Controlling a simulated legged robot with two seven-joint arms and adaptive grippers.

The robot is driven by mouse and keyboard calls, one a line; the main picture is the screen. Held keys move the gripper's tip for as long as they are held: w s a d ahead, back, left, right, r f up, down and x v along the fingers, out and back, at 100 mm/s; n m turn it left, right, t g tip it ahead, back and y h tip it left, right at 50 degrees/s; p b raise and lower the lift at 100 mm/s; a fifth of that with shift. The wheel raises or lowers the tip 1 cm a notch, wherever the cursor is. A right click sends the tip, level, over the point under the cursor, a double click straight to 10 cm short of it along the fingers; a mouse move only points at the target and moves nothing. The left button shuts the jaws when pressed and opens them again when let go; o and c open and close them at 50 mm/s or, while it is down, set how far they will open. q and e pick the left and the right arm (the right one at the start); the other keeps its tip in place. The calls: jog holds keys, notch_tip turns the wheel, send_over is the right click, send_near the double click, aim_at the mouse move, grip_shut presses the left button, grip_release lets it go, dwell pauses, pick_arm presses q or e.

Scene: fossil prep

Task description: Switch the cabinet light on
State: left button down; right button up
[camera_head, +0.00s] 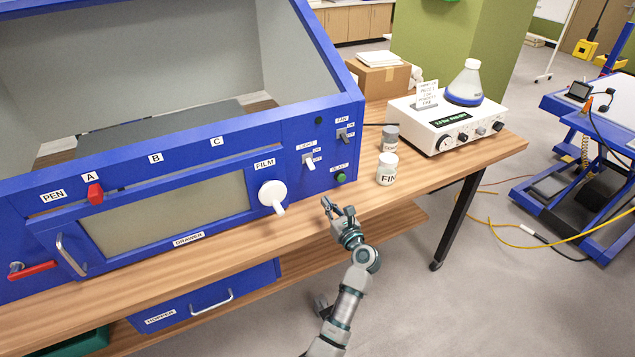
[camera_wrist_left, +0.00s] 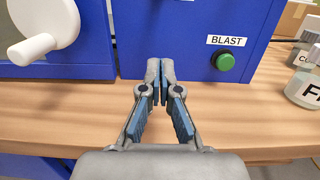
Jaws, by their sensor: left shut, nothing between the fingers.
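The blue cabinet (camera_head: 225,135) stands on a wooden bench. Its light switch (camera_head: 308,161) is a pale toggle under a LIGHT label on the right part of the front panel; its lever seems to point downward, but the small position marks are hard to read. My left gripper (camera_head: 338,207) is shut and empty, in front of the panel, below and to the right of the light switch and apart from it. In the left wrist view its closed fingers (camera_wrist_left: 160,70) point at the lower panel, left of the green BLAST button (camera_wrist_left: 225,62). The light switch is out of that view.
A fan switch (camera_head: 345,135) sits up and right of the light switch. A white FILM knob (camera_head: 272,194) protrudes to its left. Two small jars, one the white jar (camera_head: 387,169), and a white stirrer device (camera_head: 445,122) stand right of the cabinet. Bare bench lies before the panel.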

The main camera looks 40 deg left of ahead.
aim_at(308, 175)
pick_arm(q)
jog(key=shift+r, duration=0.1)
jog(key=shift+a, duration=0.1)
jog(key=x, duration=1)
jog(key=shift+a+r, duration=0.1)
jog(key=shift+r, duration=0.05)
jog(key=d+r, duration=0.1)
jog(key=d+r+p, duration=0.1)
jog(key=r, duration=0.1)
jog(key=shift+s+r, duration=0.15)
jog(key=shift+s, duration=0.25)
pick_arm(e)
jog(key=f, duration=0.3)
jog(key=shift+s, duration=0.2)
pick_arm(q)
jog(key=shift+a, duration=0.1)
pick_arm(e)
jog(key=shift+f, duration=0.15)
